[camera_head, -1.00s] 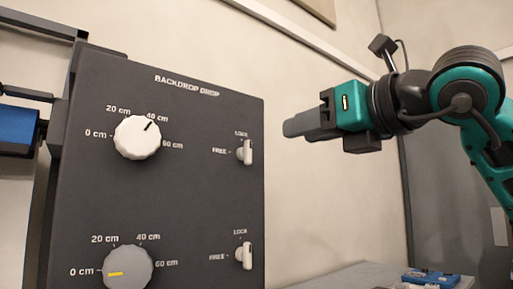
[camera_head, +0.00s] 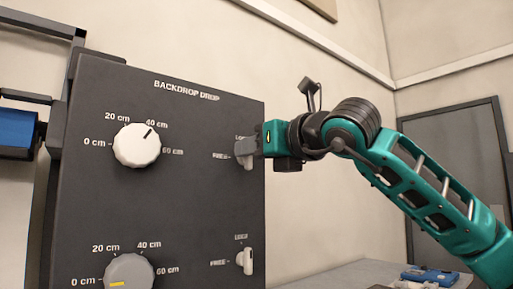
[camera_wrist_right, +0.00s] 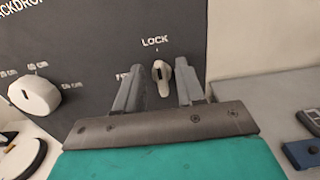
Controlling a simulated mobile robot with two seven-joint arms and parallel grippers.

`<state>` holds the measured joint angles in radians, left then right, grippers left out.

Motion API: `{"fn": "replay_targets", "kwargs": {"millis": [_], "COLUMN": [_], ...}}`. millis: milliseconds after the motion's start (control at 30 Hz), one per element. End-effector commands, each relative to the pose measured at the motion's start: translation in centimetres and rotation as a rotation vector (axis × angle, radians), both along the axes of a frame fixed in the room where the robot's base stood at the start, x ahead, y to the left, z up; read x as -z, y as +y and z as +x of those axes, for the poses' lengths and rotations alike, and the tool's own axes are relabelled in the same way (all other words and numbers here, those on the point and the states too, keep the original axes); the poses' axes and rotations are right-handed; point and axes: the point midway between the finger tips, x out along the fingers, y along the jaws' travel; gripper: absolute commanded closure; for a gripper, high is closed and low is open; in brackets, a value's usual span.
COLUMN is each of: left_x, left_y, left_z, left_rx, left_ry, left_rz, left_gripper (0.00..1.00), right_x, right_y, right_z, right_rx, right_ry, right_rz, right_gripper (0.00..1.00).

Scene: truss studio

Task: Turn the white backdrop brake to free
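The dark Backdrop Drop panel (camera_head: 190,210) faces me and carries an upper white brake lever. In the right wrist view the lever (camera_wrist_right: 161,76) stands upright, pointing to the LOCK label above it. In the head view my right gripper (camera_head: 243,150) is at the panel and largely hides this lever. My right gripper (camera_wrist_right: 158,90) is open, with one grey finger on each side of the lever. Whether either finger touches it is unclear. The left finger partly covers the FREE label. My left gripper is not in view.
A white dial (camera_head: 137,145) points near 40 cm. Below is a grey dial (camera_head: 129,272) with a yellow mark near 0 cm. A lower lever (camera_head: 247,260) points up to LOCK. A table (camera_head: 345,274) with a blue object (camera_head: 430,276) lies right of the panel.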

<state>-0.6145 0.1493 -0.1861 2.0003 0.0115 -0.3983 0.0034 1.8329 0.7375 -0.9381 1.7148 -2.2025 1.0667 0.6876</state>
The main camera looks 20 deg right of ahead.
Motion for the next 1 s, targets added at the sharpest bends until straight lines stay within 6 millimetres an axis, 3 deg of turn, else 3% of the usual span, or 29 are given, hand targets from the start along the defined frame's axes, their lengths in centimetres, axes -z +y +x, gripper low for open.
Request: {"fn": "replay_targets", "kwargs": {"millis": [133,500,1000], "left_x": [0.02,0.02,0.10], "left_y": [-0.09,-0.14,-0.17], "left_z": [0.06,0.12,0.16], "left_rx": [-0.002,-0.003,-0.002], "left_ry": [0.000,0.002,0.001], "left_rz": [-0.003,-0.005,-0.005], "left_gripper": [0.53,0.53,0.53], "right_x": [0.03,0.02,0.07], "right_y": [-0.01,-0.04,0.00], "right_z": [-0.01,-0.03,-0.04], "right_rx": [0.000,0.000,0.001], "right_ry": [0.001,0.001,-0.012], "right_rz": [0.000,0.001,-0.036], "right_gripper": [0.64,0.99,1.00]}}
